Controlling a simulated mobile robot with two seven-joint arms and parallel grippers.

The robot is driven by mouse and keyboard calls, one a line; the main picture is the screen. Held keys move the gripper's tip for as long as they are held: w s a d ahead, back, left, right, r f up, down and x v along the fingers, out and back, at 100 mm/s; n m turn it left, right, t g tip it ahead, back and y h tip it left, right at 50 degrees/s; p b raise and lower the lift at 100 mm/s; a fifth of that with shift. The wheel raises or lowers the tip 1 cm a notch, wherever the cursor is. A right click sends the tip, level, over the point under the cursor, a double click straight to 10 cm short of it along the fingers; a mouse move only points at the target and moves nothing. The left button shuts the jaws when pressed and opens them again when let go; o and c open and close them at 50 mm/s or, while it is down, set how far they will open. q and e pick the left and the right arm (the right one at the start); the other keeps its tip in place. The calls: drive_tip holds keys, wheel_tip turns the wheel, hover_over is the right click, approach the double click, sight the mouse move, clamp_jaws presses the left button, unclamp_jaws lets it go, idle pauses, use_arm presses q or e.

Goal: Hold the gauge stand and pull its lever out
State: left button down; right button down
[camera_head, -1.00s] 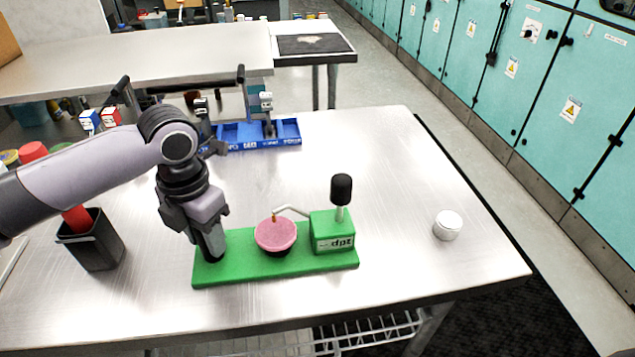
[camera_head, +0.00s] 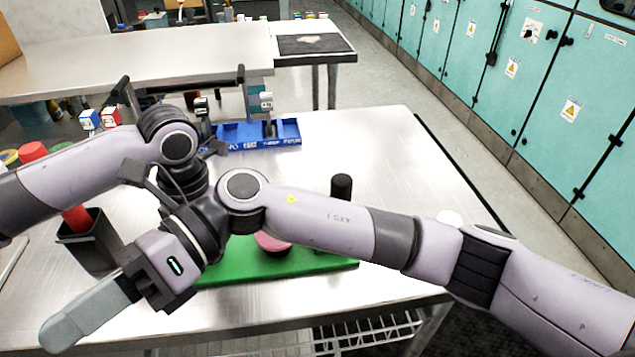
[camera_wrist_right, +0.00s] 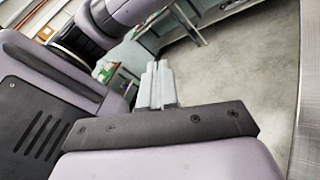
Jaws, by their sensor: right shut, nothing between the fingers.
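The green gauge stand (camera_head: 311,264) lies on the metal table in the head view, largely behind my right arm. Part of its pink round dish (camera_head: 272,243) shows below the arm. The top of the upright black lever knob (camera_head: 341,186) shows above it; the green block under the knob is hidden. My right gripper (camera_head: 62,332) is shut and empty, left of the stand near the table's front edge. Its closed fingers also show in the right wrist view (camera_wrist_right: 155,72). My left wrist is partly visible, but its fingers are hidden behind the right arm.
A dark bin (camera_head: 84,252) with a red-handled item stands left of the stand. A blue tray (camera_head: 262,142) lies at the back. A white round piece (camera_head: 450,217) sits to the right, partly covered by my arm. The table's back right is clear.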

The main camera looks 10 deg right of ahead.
drive_tip(key=w+d+r+m+t+h, duration=0.2)
drive_tip(key=w+d+r+m+h, duration=0.15)
drive_tip(key=r+h, duration=0.4)
drive_tip(key=w+d+f+m+t+h, duration=0.2)
drive_tip(key=w+d+m+t+h, duration=0.8)
drive_tip(key=w+d+m, duration=0.2)
drive_tip(key=shift+w+d+f, duration=0.35)
drive_tip(key=shift+w+d, duration=0.3)
drive_tip(key=shift+d, duration=0.15)
drive_tip(key=shift+w+d+f, duration=0.35)
drive_tip(key=shift+d+f, duration=0.9)
drive_tip(key=shift+f, duration=0.3)
drive_tip(key=shift+w+d+f, duration=0.3)
drive_tip(key=shift+d+f, duration=0.95)
drive_tip(key=shift+f, duration=0.3)
drive_tip(key=shift+w+d+f, duration=0.35)
drive_tip(key=shift+d+f, duration=0.9)
drive_tip(key=shift+f, duration=0.3)
